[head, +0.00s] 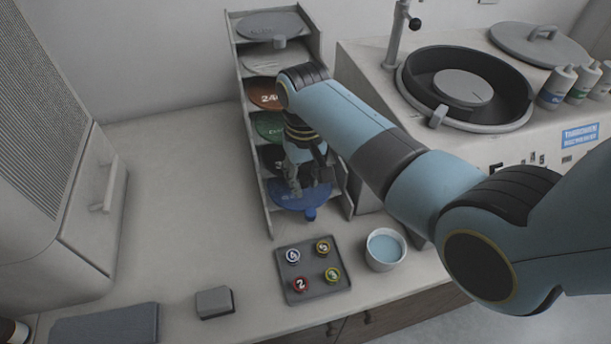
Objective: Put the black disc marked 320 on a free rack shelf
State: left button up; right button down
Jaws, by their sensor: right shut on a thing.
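The black disc (271,158) lies in the tall grey rack (262,205), on the shelf between the green disc and the blue disc. Only its left part shows, with a "3" visible; the rest of its marking is hidden behind my right gripper (309,182). My right gripper reaches down at the rack's open front and is shut at the black disc's front edge. The exact contact is hidden by the fingers. My left gripper is not in view.
Other shelves hold a grey disc (270,26), a pale disc (262,63), a brown disc (263,95), a green disc (268,125) and a blue disc (290,197). A tray (312,281) of numbered pots and a cup (384,262) stand in front. The polisher (520,108) is right.

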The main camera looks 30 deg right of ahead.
jog(key=shift+a, duration=0.15)
dwell(0.5)
jog(key=c, duration=1)
grip_release()
notch_tip(320, 180, up, 12)
jog(key=shift+f, duration=0.1)
